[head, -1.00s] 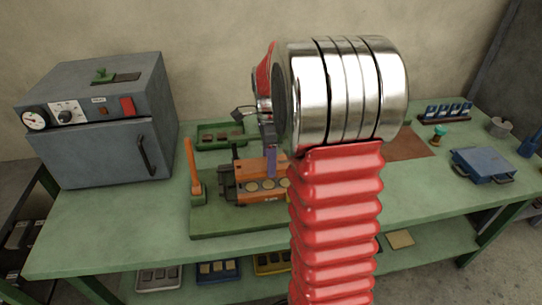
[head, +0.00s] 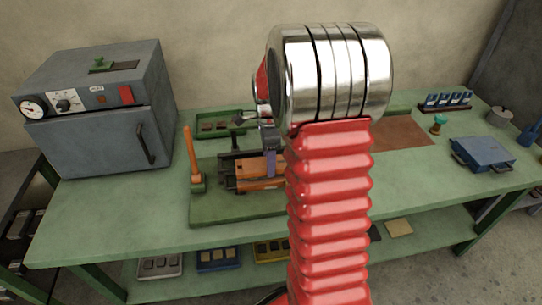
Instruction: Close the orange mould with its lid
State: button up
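The orange mould (head: 256,185) sits on the green base plate (head: 235,212) near the middle of the bench. Its orange lid (head: 248,167) lies over the top of the mould, and no discs show inside. I cannot tell whether the lid is fully seated. My gripper (head: 270,168) points down at the lid, with a purple-grey finger in front of or touching it. My own red and metal arm hides the right end of the mould and most of the gripper, so its opening cannot be judged.
An upright orange-handled lever (head: 194,160) stands left of the mould. A green tray (head: 220,123) lies behind it. A grey oven (head: 100,110) fills the bench's left end. A blue case (head: 483,153) lies at the right. The bench front left is clear.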

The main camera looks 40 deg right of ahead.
jog(key=shift+f, duration=1.15)
jog(key=shift+w, duration=0.15)
dwell(0.4)
jog(key=o, duration=1.8)
jog(key=shift+f, duration=0.1)
notch_tip(320, 180, up, 14)
jog(key=shift+f, duration=0.15)
